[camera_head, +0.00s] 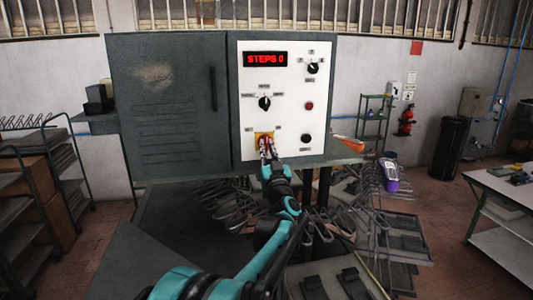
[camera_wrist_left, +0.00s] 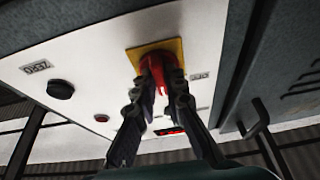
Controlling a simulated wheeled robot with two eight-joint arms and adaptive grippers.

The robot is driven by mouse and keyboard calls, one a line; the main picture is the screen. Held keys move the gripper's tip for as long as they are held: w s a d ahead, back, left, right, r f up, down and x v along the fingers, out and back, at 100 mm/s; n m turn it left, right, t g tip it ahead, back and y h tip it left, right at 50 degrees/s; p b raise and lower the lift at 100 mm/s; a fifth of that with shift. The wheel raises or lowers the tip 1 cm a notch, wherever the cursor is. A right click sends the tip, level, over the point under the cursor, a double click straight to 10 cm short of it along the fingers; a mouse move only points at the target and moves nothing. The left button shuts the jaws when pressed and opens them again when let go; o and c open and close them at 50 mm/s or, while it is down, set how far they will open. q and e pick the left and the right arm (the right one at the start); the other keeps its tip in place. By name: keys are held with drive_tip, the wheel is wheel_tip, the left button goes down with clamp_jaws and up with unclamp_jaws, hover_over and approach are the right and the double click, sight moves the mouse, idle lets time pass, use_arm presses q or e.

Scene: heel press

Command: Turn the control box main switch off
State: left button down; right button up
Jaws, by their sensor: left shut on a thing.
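The control box (camera_head: 170,95) is a dark grey-green cabinet with a white panel (camera_head: 288,75) on its right part. The main switch is a red knob on a yellow square plate (camera_head: 258,134) low on the panel. My left gripper (camera_head: 267,148) reaches up to it and hides most of the knob. In the left wrist view the red main switch (camera_wrist_left: 161,66) sits between the two dark fingers of the left gripper (camera_wrist_left: 165,75), which are closed on it. The knob's exact angle is hard to tell. My right gripper is not in view.
The panel also has a red display (camera_head: 265,59) reading "STEPS 0", black selector knobs (camera_head: 264,103), a red button (camera_head: 309,106) and a black button (camera_head: 305,139). Hanging metal hooks (camera_head: 225,200) and a purple bottle (camera_head: 391,178) are below and right. A shelf rack (camera_head: 40,165) stands left.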

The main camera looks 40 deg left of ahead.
use_arm(q)
drive_tip(key=shift+w+d+r+n+g+y+b, duration=0.15)
drive_tip(key=shift+n+g+y, duration=0.2)
drive_tip(key=shift+n+g, duration=1.25)
drive_tip(key=shift+a+f+n+g+y+b, duration=0.15)
drive_tip(key=shift+n+g+y, duration=0.25)
drive_tip(key=shift+n, duration=2.35)
drive_tip(key=shift+w+d+r+n+g+y+b, duration=0.2)
drive_tip(key=shift+n+g, duration=0.9)
drive_tip(key=shift+n, duration=1.05)
drive_tip(key=shift+s+f, duration=0.1)
drive_tip(key=shift+s, duration=0.05)
drive_tip(key=c, duration=1.6)
unclamp_jaws()
drive_tip(key=shift+a, duration=0.1)
drive_tip(key=v, duration=1.2)
